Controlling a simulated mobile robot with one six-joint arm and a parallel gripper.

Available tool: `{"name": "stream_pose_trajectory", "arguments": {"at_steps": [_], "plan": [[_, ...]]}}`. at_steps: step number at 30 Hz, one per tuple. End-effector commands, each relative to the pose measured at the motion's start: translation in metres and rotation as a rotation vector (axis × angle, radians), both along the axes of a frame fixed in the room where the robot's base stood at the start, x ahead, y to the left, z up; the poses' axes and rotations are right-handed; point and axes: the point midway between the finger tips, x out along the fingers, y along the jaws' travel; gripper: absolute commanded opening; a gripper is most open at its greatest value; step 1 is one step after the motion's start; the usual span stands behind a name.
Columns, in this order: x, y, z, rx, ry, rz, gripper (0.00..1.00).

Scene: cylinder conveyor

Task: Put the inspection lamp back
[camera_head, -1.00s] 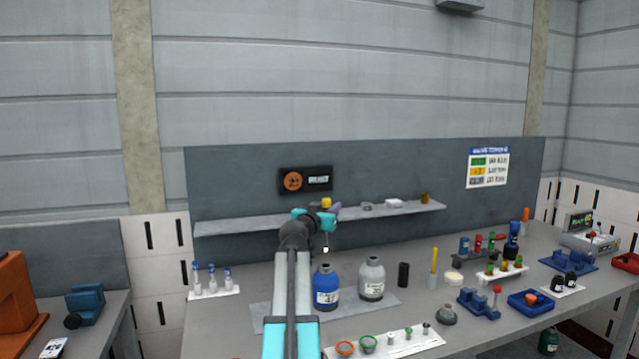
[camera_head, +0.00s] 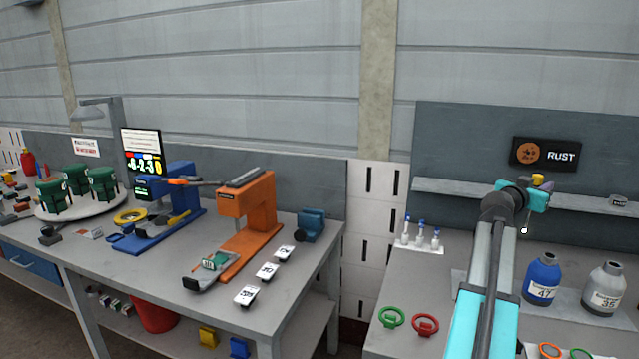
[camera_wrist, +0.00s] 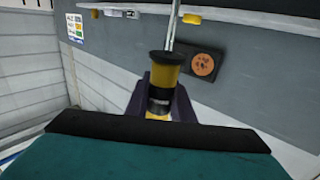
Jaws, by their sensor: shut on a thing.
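The inspection lamp, which looks like a yellow and black cylinder, shows in the head view as a yellow top (camera_head: 538,178) and in the wrist view (camera_wrist: 163,80). My gripper (camera_head: 545,188) is shut on it, with dark purple fingers around it in the wrist view (camera_wrist: 160,102). The lamp is held roughly upright in the head view, in front of the grey shelf (camera_head: 455,188) and below the RUST sign (camera_head: 546,153). I cannot tell its distance from the shelf.
A blue bottle (camera_head: 542,280) and a grey bottle (camera_head: 604,288) stand below and right of my gripper. White-based vials (camera_head: 420,246) stand to its left. The left bench (camera_head: 170,280) carries an orange press (camera_head: 248,215). A yellow piece (camera_wrist: 190,18) shows near the wrist view's top.

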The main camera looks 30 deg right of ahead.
Motion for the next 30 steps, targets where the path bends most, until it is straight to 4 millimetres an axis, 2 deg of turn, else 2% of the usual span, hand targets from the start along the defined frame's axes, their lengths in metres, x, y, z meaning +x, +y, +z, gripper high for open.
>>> {"name": "stream_pose_trajectory", "arguments": {"at_steps": [1,6,17,26,30], "plan": [[0.019,0.008,-0.001,0.0,0.001,0.024,0.0],[0.072,0.034,-0.006,-0.001,0.002,0.092,0.0],[0.176,0.104,-0.023,0.0,0.002,0.241,0.0],[0.256,0.176,-0.039,0.0,0.001,0.382,0.0],[0.29,0.214,-0.047,0.0,0.001,0.452,0.0]]}}
